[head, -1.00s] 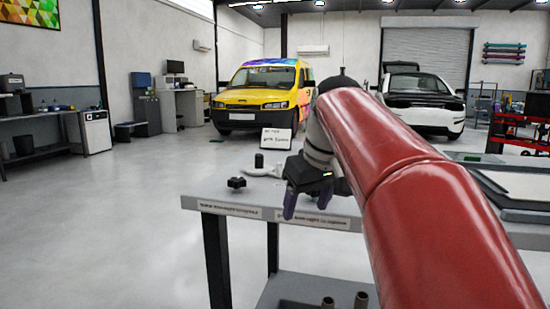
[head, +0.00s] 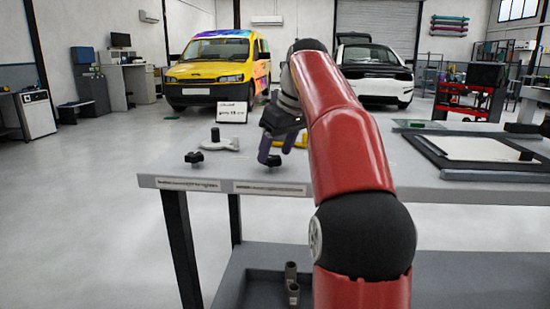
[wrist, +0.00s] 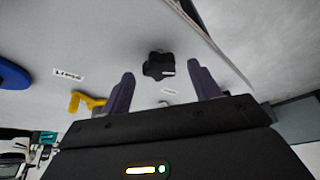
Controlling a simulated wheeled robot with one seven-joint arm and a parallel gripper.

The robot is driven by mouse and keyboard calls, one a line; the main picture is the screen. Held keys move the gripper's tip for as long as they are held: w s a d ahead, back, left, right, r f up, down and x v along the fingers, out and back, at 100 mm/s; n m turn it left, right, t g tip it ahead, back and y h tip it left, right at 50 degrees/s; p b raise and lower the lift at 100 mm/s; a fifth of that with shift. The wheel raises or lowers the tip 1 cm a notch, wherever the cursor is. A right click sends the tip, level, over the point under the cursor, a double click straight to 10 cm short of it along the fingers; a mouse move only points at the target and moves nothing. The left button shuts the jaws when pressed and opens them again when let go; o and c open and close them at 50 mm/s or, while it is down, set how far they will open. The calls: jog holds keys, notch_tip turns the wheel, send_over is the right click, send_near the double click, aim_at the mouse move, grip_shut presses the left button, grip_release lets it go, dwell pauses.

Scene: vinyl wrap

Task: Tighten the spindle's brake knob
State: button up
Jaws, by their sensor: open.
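My gripper (head: 272,154) is over the front part of the grey workbench (head: 215,170), fingers pointing down. A black star-shaped knob (head: 194,158) stands near the bench's front left edge, left of my gripper. Another small black knob (head: 275,159) shows beside my fingers, partly hidden. In the wrist view a black lobed knob (wrist: 158,65) lies ahead, between the lines of my two fingers (wrist: 160,90). The fingers are apart and empty, not touching it. I cannot tell which bench knob this is, and no spindle is clearly made out.
A pale fitting with a black post (head: 216,140) and a small sign (head: 232,112) stand behind. A yellow item (head: 301,141) lies behind my gripper; it also shows in the wrist view (wrist: 86,102). A black-framed tray (head: 480,150) is at right.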

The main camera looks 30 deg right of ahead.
jog(key=shift+w+f, duration=0.25)
jog(key=shift+f, duration=0.35)
jog(key=c, duration=1)
